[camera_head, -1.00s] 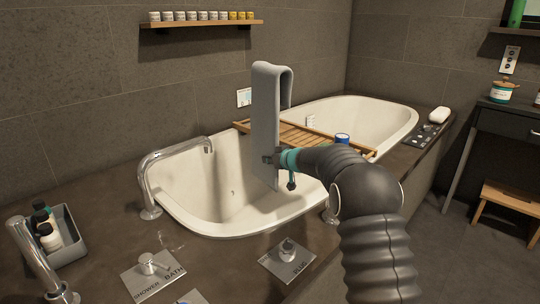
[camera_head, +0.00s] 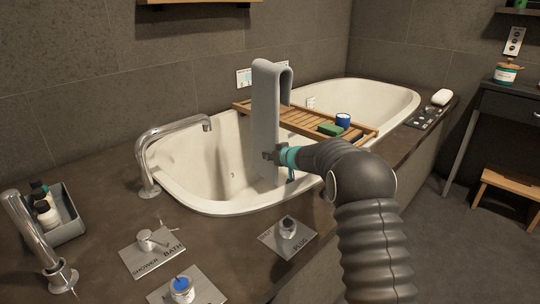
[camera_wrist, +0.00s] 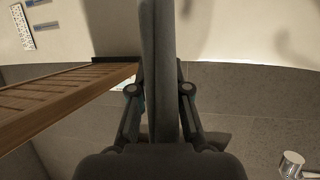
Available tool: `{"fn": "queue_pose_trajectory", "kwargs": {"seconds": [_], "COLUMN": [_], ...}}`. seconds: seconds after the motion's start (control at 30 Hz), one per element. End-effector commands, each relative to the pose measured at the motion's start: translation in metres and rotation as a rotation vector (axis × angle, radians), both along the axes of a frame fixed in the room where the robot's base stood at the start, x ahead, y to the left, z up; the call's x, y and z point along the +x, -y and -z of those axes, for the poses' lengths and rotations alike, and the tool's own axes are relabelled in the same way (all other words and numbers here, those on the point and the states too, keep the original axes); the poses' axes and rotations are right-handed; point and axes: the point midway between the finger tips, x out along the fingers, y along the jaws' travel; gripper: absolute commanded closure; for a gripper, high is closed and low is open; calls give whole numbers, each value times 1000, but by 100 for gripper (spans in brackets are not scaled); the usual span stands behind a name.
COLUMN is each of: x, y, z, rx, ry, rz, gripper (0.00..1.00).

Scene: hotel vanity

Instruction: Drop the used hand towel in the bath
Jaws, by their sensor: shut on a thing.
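A grey folded hand towel (camera_head: 266,120) stands upright in my gripper (camera_head: 272,157), in front of the near half of the cream bath (camera_head: 190,190) in the head view. My gripper is shut on the towel's lower part. In the wrist view the towel (camera_wrist: 160,60) runs up between the two fingers of my gripper (camera_wrist: 160,90). The towel hides part of the bath's inside. I cannot tell how far above the bath it is held.
A wooden bath tray (camera_head: 300,122) crosses the bath, with a green block (camera_head: 331,129) and a blue-rimmed cup (camera_head: 343,120) on it. A chrome spout (camera_head: 165,140) arches over the left rim. Control plates and a grey caddy (camera_head: 62,225) sit on the dark surround.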

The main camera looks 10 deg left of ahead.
Motion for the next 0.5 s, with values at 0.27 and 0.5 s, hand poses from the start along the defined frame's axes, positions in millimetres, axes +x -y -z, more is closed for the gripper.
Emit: {"fn": "queue_pose_trajectory", "kwargs": {"seconds": [0.27,0.5], "x": [0,0], "y": [0,0], "z": [-1,-1], "rx": [0,1], "ry": [0,1], "rz": [0,0], "gripper": [55,55]}}
